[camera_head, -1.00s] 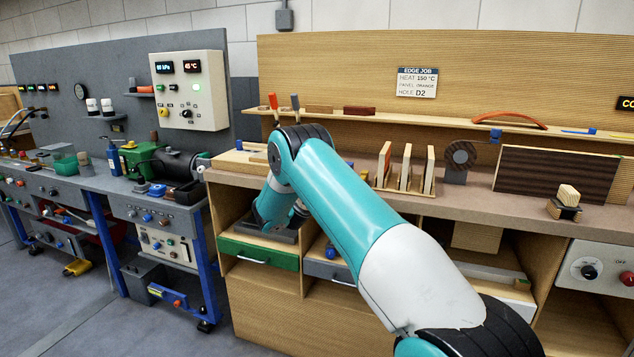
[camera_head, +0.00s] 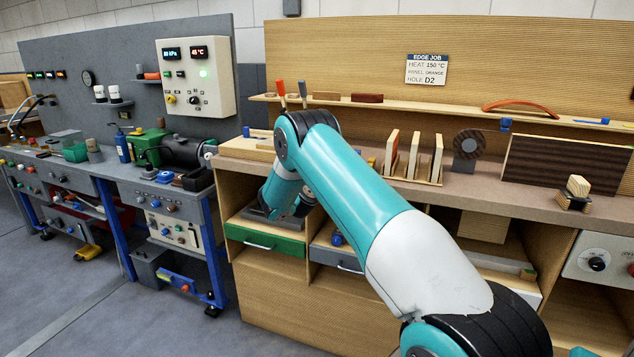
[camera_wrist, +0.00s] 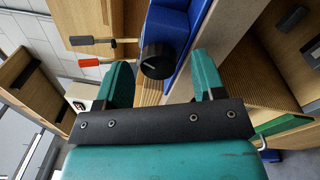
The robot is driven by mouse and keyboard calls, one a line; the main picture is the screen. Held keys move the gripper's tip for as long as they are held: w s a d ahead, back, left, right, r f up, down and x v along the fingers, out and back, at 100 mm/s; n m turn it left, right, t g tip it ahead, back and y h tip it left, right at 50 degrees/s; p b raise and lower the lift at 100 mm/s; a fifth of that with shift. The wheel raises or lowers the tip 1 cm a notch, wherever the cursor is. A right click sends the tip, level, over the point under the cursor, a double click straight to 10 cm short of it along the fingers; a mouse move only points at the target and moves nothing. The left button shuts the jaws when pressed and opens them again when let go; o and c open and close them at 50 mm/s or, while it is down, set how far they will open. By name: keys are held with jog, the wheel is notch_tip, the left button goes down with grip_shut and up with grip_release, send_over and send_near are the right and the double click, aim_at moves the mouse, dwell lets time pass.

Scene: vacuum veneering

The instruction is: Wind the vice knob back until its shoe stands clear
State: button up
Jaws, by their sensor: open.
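In the wrist view a round black knob (camera_wrist: 156,61) with a pale line on its face sits against the blue vice body (camera_wrist: 178,22). My gripper (camera_wrist: 161,66) is open, with one teal finger on each side of the knob and a visible gap to each. I cannot tell whether the fingertips reach past the knob's face. The vice's shoe cannot be made out. In the head view my arm covers the working spot, and the vice and gripper cannot be made out there.
The wooden bench (camera_head: 480,184) carries a rack of upright panels (camera_head: 414,160) and a dark striped panel (camera_head: 560,165). A green drawer (camera_head: 264,239) is below. A shelf with an orange-handled tool (camera_head: 281,93) runs behind. In the wrist view a red-handled tool (camera_wrist: 90,63) lies at upper left.

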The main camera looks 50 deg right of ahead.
jog(key=b+v, duration=1.4)
jog(key=v, duration=0.2)
jog(key=shift+s+a, duration=0.2)
jog(key=shift+a, duration=0.2)
jog(key=shift+f, duration=0.1)
